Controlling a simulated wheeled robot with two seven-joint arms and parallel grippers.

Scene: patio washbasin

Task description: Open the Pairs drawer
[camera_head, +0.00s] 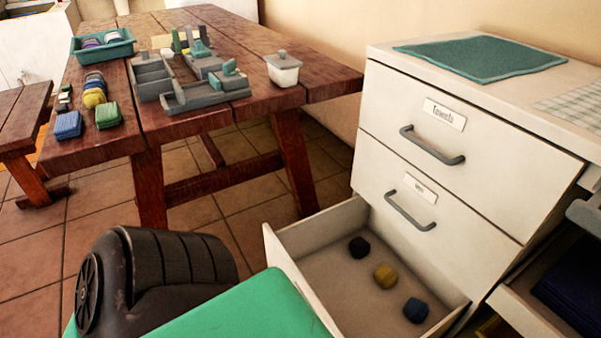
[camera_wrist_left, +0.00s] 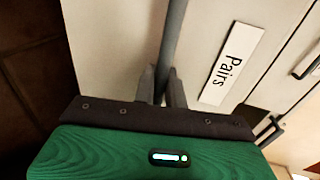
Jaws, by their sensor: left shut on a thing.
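The Pairs drawer (camera_head: 334,237) is the lowest one of the white cabinet and stands pulled out in the head view, its inside visible. A dark, a yellow and a blue rolled bundle lie apart on its floor. In the left wrist view, the white front carries the label "Pairs" (camera_wrist_left: 232,63) beside a grey bar handle (camera_wrist_left: 173,38). My left gripper (camera_wrist_left: 163,88) is shut around this handle, one finger on each side. In the head view my green and black arm shows at the bottom, and the fingers and drawer handle are hidden.
Two shut drawers sit above, the upper labelled Towels (camera_head: 445,114). A teal mat (camera_head: 482,58) lies on the cabinet top. Tiled floor is clear between table and cabinet.

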